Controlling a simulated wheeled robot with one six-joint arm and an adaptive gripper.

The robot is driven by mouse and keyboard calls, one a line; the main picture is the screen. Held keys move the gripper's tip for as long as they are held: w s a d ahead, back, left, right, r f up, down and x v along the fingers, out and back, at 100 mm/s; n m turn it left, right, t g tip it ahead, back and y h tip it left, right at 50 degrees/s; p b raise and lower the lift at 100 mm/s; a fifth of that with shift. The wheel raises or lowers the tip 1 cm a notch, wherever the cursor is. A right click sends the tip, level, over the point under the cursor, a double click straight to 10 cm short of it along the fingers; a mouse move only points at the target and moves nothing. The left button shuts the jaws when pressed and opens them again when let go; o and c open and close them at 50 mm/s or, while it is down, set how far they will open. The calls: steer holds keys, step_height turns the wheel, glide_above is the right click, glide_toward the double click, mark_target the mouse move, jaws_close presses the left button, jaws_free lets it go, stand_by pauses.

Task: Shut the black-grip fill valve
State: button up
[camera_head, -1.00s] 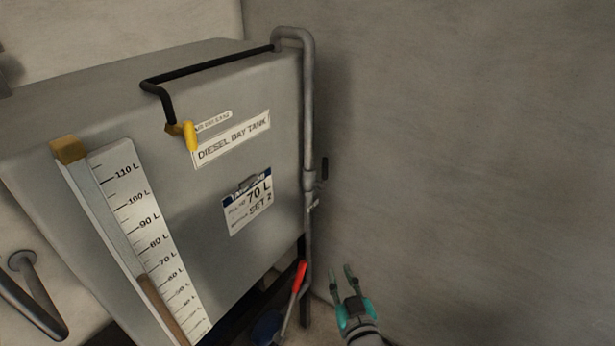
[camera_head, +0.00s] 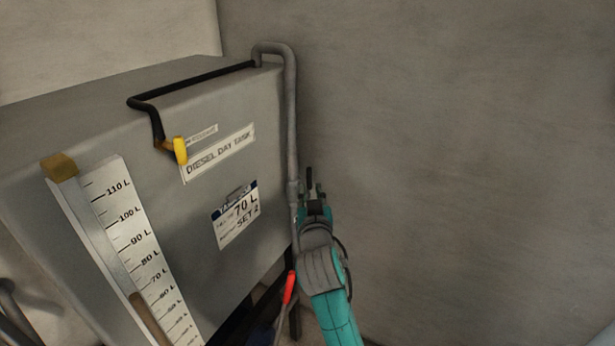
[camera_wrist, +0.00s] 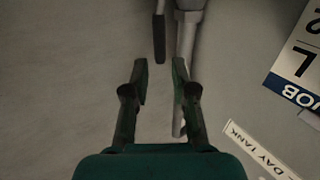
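The black grip (camera_head: 309,178) of the fill valve stands upright beside the grey pipe (camera_head: 291,130) at the tank's right corner. In the wrist view the black grip (camera_wrist: 159,40) hangs from the top edge, beside the pipe (camera_wrist: 186,45). My gripper (camera_head: 314,191) is at the valve in the head view and hides the valve body. In the wrist view my gripper (camera_wrist: 160,72) is open, and the grip's end lies in line with the gap between the fingertips. I cannot tell whether they touch.
The grey diesel day tank (camera_head: 170,200) fills the left, with a level gauge (camera_head: 135,240) and a 70 L card (camera_head: 236,214). A red handle (camera_head: 289,287) is below my gripper. A bare wall (camera_head: 450,170) is at right.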

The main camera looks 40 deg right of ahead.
mark_target(310, 177)
steer(key=x, duration=0.7)
steer(key=shift+w+d, duration=0.2)
jaws_close()
